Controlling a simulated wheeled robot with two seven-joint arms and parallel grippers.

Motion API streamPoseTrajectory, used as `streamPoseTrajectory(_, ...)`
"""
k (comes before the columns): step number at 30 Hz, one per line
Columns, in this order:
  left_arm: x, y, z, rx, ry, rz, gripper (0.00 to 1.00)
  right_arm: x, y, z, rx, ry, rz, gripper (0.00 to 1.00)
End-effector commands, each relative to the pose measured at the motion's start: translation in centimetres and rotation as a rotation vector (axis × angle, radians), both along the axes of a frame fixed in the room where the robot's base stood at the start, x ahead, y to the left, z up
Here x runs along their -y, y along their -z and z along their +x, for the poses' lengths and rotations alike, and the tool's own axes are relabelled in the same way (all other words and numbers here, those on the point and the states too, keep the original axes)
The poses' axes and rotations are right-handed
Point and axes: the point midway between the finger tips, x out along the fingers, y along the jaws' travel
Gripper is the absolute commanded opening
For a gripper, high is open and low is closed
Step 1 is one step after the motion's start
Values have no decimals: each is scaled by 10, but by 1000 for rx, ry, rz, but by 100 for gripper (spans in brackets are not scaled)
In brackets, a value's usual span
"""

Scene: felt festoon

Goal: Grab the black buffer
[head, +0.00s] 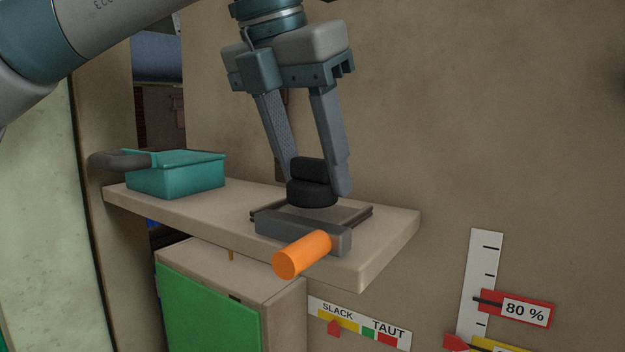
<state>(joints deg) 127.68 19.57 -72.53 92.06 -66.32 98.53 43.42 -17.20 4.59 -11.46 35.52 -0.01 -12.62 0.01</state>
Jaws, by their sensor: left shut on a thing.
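The black buffer (312,192) is a dark round piece with a block-like top. It sits at the dark, low-rimmed tray (347,216) on the beige shelf. My left gripper (318,178) comes down from above with one finger on each side of the buffer's upper part, and it is shut on it. The buffer looks upright. I cannot tell whether its base touches the tray. My right gripper is not in view.
A teal box (177,174) with a dark handle stands at the shelf's left end. An orange cylinder (301,254) juts out in front of the tray. A green-fronted cabinet (207,308) is below. The shelf's right end (395,236) is bare. Gauges hang lower right.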

Motion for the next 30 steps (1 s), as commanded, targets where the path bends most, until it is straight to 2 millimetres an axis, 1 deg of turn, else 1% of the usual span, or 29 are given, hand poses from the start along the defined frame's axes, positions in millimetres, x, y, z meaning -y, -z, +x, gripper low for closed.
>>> streamPoseTrajectory(1,1,-4,-1,2,1,-2,23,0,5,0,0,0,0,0)
streamPoseTrajectory(6,1,-26,-1,1,0,-2,23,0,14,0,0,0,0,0)
streamPoseTrajectory(8,14,-32,-9,3,5,0,23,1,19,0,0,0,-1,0)
streamPoseTrajectory(15,55,-62,-35,3,4,0,23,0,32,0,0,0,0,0)
streamPoseTrajectory(21,82,-82,-53,1,2,0,23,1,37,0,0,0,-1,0)
streamPoseTrajectory(25,92,-91,-59,1,1,0,23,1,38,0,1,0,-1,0)
streamPoseTrajectory(30,98,-96,-63,0,1,0,23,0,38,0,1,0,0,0)
